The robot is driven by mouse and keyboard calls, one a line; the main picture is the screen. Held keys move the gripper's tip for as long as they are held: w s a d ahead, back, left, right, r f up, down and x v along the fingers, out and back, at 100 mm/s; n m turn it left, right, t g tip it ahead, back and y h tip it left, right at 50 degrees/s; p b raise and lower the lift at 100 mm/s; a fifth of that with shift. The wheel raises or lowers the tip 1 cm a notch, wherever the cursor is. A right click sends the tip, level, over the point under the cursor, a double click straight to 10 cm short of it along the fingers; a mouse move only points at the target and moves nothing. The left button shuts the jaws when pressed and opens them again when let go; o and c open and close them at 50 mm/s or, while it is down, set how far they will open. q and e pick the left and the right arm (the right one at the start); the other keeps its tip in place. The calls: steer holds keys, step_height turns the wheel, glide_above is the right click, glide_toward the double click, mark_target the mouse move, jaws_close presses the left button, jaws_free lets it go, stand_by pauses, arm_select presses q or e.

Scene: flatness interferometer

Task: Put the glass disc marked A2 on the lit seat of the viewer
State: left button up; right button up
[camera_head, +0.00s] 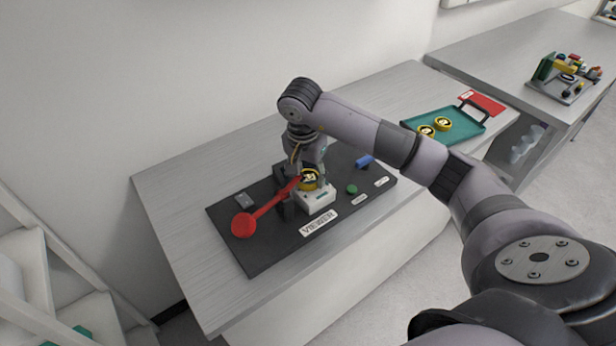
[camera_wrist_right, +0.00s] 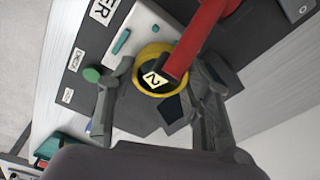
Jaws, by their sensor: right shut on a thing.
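A disc (camera_head: 310,180) with a yellow rim, dark face and pale label is at the white viewer block (camera_head: 318,199). In the wrist view the label on the disc (camera_wrist_right: 153,79) shows a 2; the rest is hard to read. My right gripper (camera_head: 305,181) is shut on the disc from above, a finger on each side. I cannot tell whether the disc rests on the seat or is held just above it; the seat is hidden. A red lever (camera_head: 268,207) with a round knob reaches to the disc and covers part of it in the wrist view (camera_wrist_right: 202,40).
The dark viewer base (camera_head: 262,253) also carries a green button (camera_head: 352,189), a blue part (camera_head: 364,161) and a grey block (camera_head: 245,200). A teal tray (camera_head: 463,133) with two yellow-rimmed discs (camera_head: 443,124) lies farther right. The bench front left (camera_head: 205,290) is clear.

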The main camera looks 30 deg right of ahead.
mark_target(314, 176)
steer(key=o, duration=1.1)
steer(key=shift+s+d+f, duration=0.1)
steer(key=shift+s+d, duration=0.5)
steer(key=shift+d, duration=0.05)
steer(key=shift+o, duration=0.7)
steer(key=shift+w+a+f, duration=0.1)
steer(key=shift+w, duration=0.2)
steer(key=shift+o, duration=0.2)
steer(key=shift+w+a+f, duration=0.1)
steer(key=shift+w, duration=0.05)
steer(key=shift+a, duration=0.1)
steer(key=shift+s+a+r, duration=0.1)
steer(key=shift+s+r, duration=0.15)
steer(key=shift+s, duration=0.15)
steer(key=shift+s+r, duration=0.1)
steer(key=shift+r, duration=0.2)
steer(key=r+b, duration=0.1)
steer(key=r, duration=0.2)
steer(key=shift+w+r+b, duration=0.35)
steer(key=shift+b, duration=0.05)
arm_select(q)
steer(key=shift+s+d+f, duration=0.1)
steer(key=shift+d+f, duration=0.7)
steer(key=shift+d, duration=0.2)
arm_select(e)
step_height(314, 176, up, 7)
steer(key=a, duration=0.1)
steer(key=shift+s+r, duration=0.2)
steer(key=shift+s, duration=0.2)
